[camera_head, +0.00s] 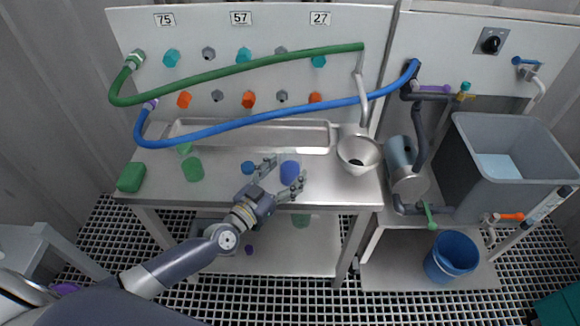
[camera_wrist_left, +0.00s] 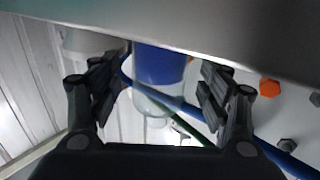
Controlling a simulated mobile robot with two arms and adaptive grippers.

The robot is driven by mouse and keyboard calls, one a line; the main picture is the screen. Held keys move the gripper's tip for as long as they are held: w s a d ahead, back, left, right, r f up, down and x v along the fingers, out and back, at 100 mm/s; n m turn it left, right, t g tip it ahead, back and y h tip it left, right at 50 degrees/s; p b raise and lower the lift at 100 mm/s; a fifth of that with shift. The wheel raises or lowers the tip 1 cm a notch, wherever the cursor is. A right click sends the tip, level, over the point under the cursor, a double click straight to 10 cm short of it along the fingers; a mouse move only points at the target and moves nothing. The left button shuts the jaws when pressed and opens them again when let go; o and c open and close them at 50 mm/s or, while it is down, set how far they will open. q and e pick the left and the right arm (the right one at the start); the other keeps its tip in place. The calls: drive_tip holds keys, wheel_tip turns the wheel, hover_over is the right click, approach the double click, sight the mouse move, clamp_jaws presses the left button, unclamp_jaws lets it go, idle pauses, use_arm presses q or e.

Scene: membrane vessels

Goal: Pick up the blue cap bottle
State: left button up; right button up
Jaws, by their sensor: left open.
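A clear vessel with a blue lower part (camera_head: 290,172) stands near the front edge of the steel bench. A small round blue cap (camera_head: 248,168) lies left of it; I cannot tell whether a bottle is under it. My left gripper (camera_head: 283,176) is open, with one finger on each side of the blue vessel's front. In the left wrist view the blue part (camera_wrist_left: 160,65) shows between the two spread fingers (camera_wrist_left: 160,90), with its clear part below it in the picture. I see no grip on it. My right gripper is not in view.
A green vessel (camera_head: 193,169) and a green block (camera_head: 131,177) stand at the bench's left. Green (camera_head: 230,68) and blue (camera_head: 270,115) hoses arch over the bench.

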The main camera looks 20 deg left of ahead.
use_arm(q)
drive_tip(key=shift+x, duration=1.45)
drive_tip(key=shift+s, duration=0.1)
drive_tip(key=shift+c, duration=0.5)
drive_tip(key=c, duration=1.2)
drive_tip(key=shift+r, duration=0.15)
